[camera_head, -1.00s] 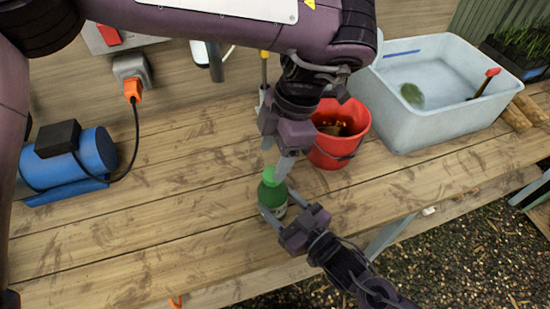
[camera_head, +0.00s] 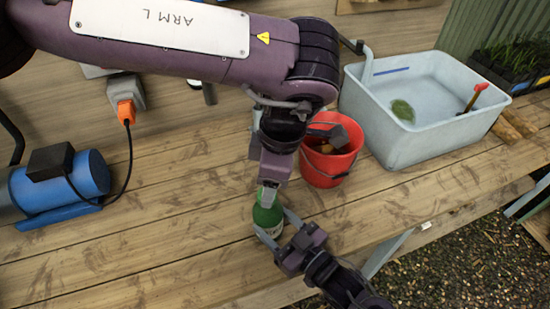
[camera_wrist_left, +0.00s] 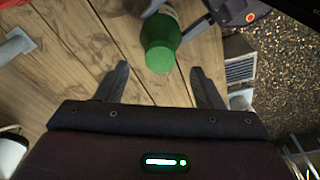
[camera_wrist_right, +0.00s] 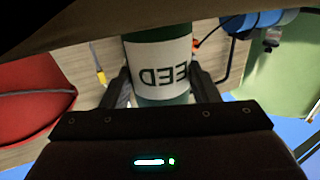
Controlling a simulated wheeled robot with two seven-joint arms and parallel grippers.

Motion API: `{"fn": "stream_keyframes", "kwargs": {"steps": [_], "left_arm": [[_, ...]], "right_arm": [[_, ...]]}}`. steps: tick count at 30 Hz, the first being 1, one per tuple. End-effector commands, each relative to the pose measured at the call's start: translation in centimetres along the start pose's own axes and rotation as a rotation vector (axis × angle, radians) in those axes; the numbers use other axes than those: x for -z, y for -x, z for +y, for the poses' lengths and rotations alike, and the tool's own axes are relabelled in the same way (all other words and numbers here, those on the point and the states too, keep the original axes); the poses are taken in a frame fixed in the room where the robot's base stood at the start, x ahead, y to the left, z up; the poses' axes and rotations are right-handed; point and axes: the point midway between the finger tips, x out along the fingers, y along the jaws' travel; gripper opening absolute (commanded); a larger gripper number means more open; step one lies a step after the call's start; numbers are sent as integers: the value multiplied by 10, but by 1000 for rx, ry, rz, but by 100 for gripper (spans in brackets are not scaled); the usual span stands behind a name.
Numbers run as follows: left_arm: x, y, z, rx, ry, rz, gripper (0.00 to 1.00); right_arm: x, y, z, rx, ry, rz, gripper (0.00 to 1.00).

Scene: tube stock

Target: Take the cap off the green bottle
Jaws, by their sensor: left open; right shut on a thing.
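The green bottle (camera_head: 266,217) stands upright on the wooden bench and has a white label. My right gripper (camera_head: 279,230) is shut around its body from the front right; the right wrist view shows the labelled bottle (camera_wrist_right: 160,60) between the fingers. The bright green cap (camera_wrist_left: 159,57) is on the bottle in the left wrist view. My left gripper (camera_head: 267,192) is open above the bottle and partly hides its top in the head view. In the left wrist view the cap lies just beyond the left fingertips, roughly centred between them.
A red bucket (camera_head: 318,172) stands close behind and right of the bottle. A pale tub (camera_head: 410,148) of water is farther right. A blue cylindrical device (camera_head: 85,178) with a cable lies at left. The bench left of the bottle is clear.

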Motion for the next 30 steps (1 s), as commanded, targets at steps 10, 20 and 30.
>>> {"fn": "stream_keyframes", "kwargs": {"steps": [10,20,30], "left_arm": [[0,-34,0,0,0,0,61],[0,-35,0,-1,0,0,55],[0,-34,0,-1,0,0,10]], "right_arm": [[1,0,0,0,0,3,0],[1,0,0,0,0,3,0],[1,0,0,0,0,3,0]]}}
